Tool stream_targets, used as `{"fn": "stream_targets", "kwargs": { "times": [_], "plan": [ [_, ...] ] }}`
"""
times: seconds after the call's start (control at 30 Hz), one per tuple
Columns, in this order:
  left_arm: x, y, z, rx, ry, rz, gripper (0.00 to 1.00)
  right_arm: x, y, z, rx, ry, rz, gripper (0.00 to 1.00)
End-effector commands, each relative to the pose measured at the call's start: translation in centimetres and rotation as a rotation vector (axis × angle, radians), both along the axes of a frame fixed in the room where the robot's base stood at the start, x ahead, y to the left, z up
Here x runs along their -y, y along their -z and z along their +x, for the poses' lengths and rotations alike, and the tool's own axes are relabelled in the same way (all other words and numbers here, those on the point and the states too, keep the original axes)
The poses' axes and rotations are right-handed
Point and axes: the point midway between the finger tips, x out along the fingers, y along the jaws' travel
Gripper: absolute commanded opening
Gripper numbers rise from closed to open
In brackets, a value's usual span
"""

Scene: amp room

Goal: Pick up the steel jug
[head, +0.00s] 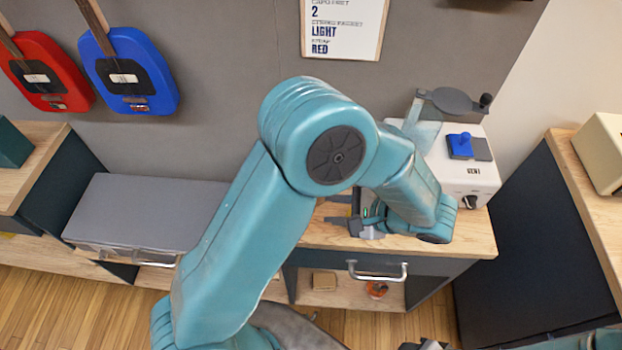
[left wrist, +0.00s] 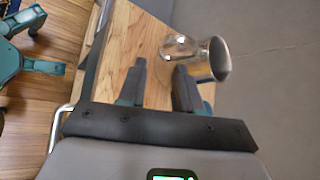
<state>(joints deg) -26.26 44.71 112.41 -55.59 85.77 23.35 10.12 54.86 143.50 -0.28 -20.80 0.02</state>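The steel jug (left wrist: 200,58) is shiny and cylindrical, and shows in the left wrist view on the wooden worktop (left wrist: 128,42). Its open mouth faces right in that picture. In the head view I cannot make the jug out; my left arm covers much of that area. My left gripper (head: 335,210) is over the worktop in the head view. In the left wrist view its two dark fingers (left wrist: 160,70) are apart, with nothing held between them. The jug is just beyond the fingertips, more toward the right finger. A dark tip at the head view's bottom edge may be my right gripper (head: 425,345).
A white machine (head: 470,165) with a blue knob stands on the worktop's right. The cabinet below has a metal handle (head: 378,272) and an open shelf. A low grey-topped unit (head: 140,212) stands left. Red (head: 40,70) and blue (head: 125,70) guitar-like items hang on the wall.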

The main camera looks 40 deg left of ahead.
Motion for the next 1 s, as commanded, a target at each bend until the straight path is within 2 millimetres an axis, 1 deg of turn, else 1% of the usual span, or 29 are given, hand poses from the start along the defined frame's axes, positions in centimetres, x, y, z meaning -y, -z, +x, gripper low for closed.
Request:
{"fn": "stream_targets", "kwargs": {
  "times": [0.17,0.3,0.4,0.5,0.7,0.73,0.77,0.8,0.83,1.0],
  "plan": [
    [-1.3,0.8,-0.1,-0.003,-0.001,0.000,0.34,0.0,-0.4,0.0,0.000,-0.001,0.000,0.43],
    [-3.3,2.1,-0.3,-0.007,-0.002,0.000,0.34,0.0,-1.2,0.0,0.000,-0.001,0.000,0.43],
    [-4.4,3.1,-0.3,-0.004,-0.002,0.001,0.34,0.0,-1.2,0.0,0.000,-0.001,0.000,0.43],
    [-5.0,3.5,-0.4,-0.002,0.000,-0.002,0.34,0.0,-1.3,0.0,0.000,-0.001,0.000,0.43],
    [-5.0,3.6,-0.4,-0.001,0.001,-0.001,0.34,0.0,-1.2,0.0,0.000,-0.001,0.000,0.43],
    [-5.0,3.6,-0.4,-0.001,0.001,-0.001,0.27,0.0,-1.2,0.0,0.000,-0.001,0.000,0.43],
    [-5.0,3.6,-0.4,-0.001,0.001,-0.001,0.18,0.0,-1.2,0.0,0.000,-0.001,0.000,0.43],
    [-5.0,3.6,-0.4,-0.001,0.001,-0.001,0.05,0.0,-1.2,0.0,0.000,-0.001,0.000,0.43],
    [-5.0,3.6,-0.4,-0.001,0.001,-0.001,0.00,0.0,-1.2,0.0,0.000,-0.001,0.000,0.43],
    [-4.9,3.6,-0.4,-0.001,0.001,-0.001,0.00,0.0,-1.2,0.0,0.000,-0.001,0.000,0.43]
  ]
}}
